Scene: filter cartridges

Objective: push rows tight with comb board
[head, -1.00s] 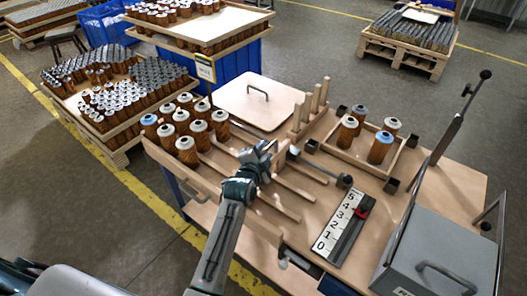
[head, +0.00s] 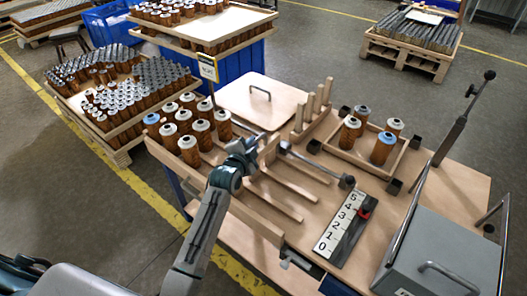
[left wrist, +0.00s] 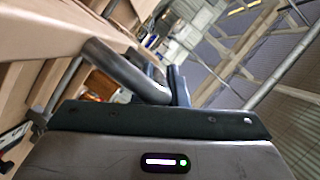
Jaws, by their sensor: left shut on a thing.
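Several brown filter cartridges with pale caps, one with a blue cap, stand upright in rows (head: 188,150) at the far left end of the slatted wooden rack (head: 300,213). My left gripper (head: 255,147) is low over the rack, to the right of the cartridges and apart from them. In the left wrist view a dark round handle (left wrist: 125,70) runs to the fingers (left wrist: 172,85). My right gripper is not in view.
A tray (head: 345,152) with several cartridges stands right of the rack, beside a wooden block with upright pegs (head: 312,108). A number scale (head: 343,228) and a grey box (head: 440,250) fill the right side.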

